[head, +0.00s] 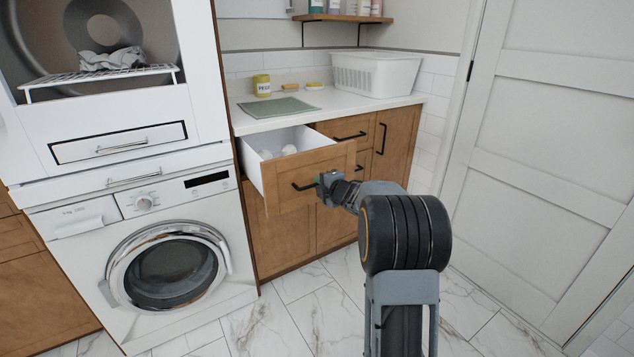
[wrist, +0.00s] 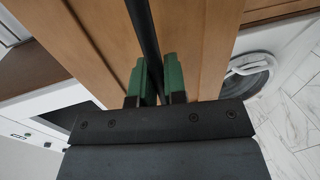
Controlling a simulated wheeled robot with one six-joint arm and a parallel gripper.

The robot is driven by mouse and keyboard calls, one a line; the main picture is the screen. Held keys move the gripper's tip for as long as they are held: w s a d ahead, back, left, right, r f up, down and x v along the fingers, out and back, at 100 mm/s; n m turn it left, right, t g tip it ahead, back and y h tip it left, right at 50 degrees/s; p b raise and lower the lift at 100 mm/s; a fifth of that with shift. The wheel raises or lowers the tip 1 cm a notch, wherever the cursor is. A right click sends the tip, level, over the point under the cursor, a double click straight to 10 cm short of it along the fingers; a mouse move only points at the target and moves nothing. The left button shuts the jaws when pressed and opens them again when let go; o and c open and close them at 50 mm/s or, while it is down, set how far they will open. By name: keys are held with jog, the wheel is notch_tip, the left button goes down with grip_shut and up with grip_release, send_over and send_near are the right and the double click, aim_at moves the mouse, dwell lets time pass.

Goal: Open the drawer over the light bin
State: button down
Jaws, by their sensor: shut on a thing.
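The wooden drawer (head: 325,163), left of centre under the counter, is pulled well out, with its white inside and some pale items showing. Its black bar handle (head: 302,187) is on the front. My gripper (head: 320,184) is at the right end of this handle. In the wrist view the green fingers of my gripper (wrist: 155,78) are shut on the black handle (wrist: 144,30), one on each side, close to the wooden front (wrist: 200,40). A light bin under the drawer cannot be made out; a closed wooden front (head: 283,235) is below it.
A washing machine (head: 146,204) stands close left of the drawer. On the counter (head: 330,105) are a white basket (head: 376,74), a yellow tin (head: 261,85) and a green mat (head: 278,108). A white door (head: 545,150) is at right. Marble floor (head: 310,305) is clear in front.

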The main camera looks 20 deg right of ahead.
jog(key=shift+s, duration=0.8)
jog(key=c, duration=1.2)
grip_release()
jog(key=shift+d, duration=0.1)
jog(key=shift+s, duration=0.1)
jog(key=shift+p+v, duration=1.35)
jog(key=shift+v, duration=5.5)
jog(key=shift+f, duration=0.1)
